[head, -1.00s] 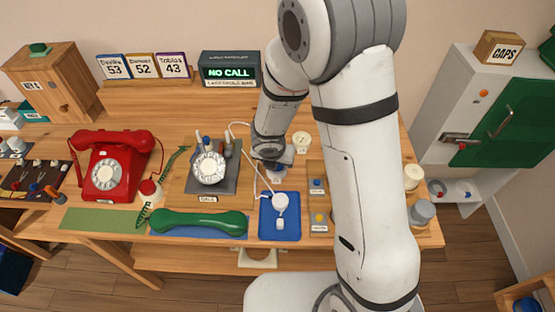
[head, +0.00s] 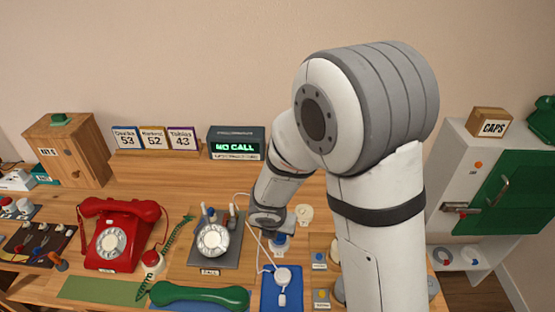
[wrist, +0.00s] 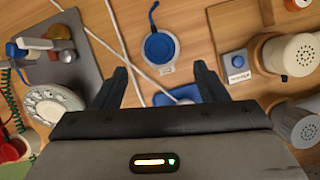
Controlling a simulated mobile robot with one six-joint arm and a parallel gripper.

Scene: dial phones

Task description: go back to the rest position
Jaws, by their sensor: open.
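My gripper (wrist: 160,82) is open, its two dark fingers spread apart with nothing held between them. In the head view my arm reaches over the wooden table, and its wrist is right of the dial phone on a grey base (head: 213,240). The fingers are not clear in that view. In the wrist view, a round blue piece with a white rim (wrist: 160,47) lies on the table beyond the fingertips. Part of a blue tray (wrist: 184,93) shows between the fingers, partly hidden by the gripper body.
A red phone (head: 112,240) and a green handset (head: 200,297) are on the left. White cords (wrist: 112,45) run near the fingers. A white speaker-like cylinder (wrist: 292,54) stands close on the right. The sign (head: 235,149) reads NO CALL. A cabinet with a green door (head: 500,195) stands at far right.

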